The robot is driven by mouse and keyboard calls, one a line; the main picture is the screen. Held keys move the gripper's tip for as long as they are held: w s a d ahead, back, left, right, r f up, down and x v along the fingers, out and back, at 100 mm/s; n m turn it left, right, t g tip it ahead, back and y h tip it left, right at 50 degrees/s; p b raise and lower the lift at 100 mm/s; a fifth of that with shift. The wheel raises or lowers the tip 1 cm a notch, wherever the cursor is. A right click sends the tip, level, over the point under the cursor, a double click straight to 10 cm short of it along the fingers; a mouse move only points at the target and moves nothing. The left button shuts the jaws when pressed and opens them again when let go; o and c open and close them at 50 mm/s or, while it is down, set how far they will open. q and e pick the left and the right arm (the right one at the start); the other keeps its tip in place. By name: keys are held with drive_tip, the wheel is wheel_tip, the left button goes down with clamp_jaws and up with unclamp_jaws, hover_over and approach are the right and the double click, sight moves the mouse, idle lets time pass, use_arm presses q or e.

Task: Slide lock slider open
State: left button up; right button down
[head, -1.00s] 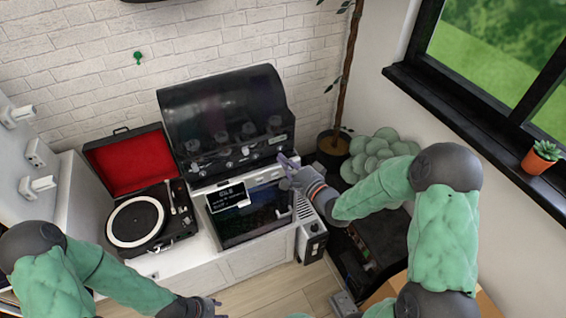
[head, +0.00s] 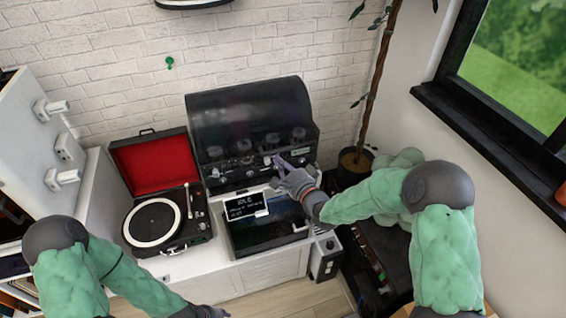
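The dark machine (head: 250,120) with a curved smoky lid stands against the brick wall. Its front strip carries knobs and small light parts. A small light part (head: 268,160) on that strip could be the lock slider, but it is too small to be sure. My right gripper (head: 277,172) is just in front of the strip's right half, its fingers apart and pointing at it; I cannot tell whether it touches. Nothing shows between the fingers. My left gripper (head: 214,312) is low at the bottom edge, partly cut off, away from the machine.
A glass-fronted unit (head: 275,236) with a small text display (head: 243,207) is below the machine. A turntable with a red-lined lid (head: 160,210) stands at left. White fittings (head: 50,109) stick out from the cabinet at left. A potted plant (head: 355,160) is at right.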

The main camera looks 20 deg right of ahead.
sight(269, 162)
drive_tip(key=shift+a, duration=0.1)
drive_tip(key=shift+a+b, duration=0.35)
drive_tip(key=shift+a, duration=1.15)
drive_tip(key=shift+d, duration=0.1)
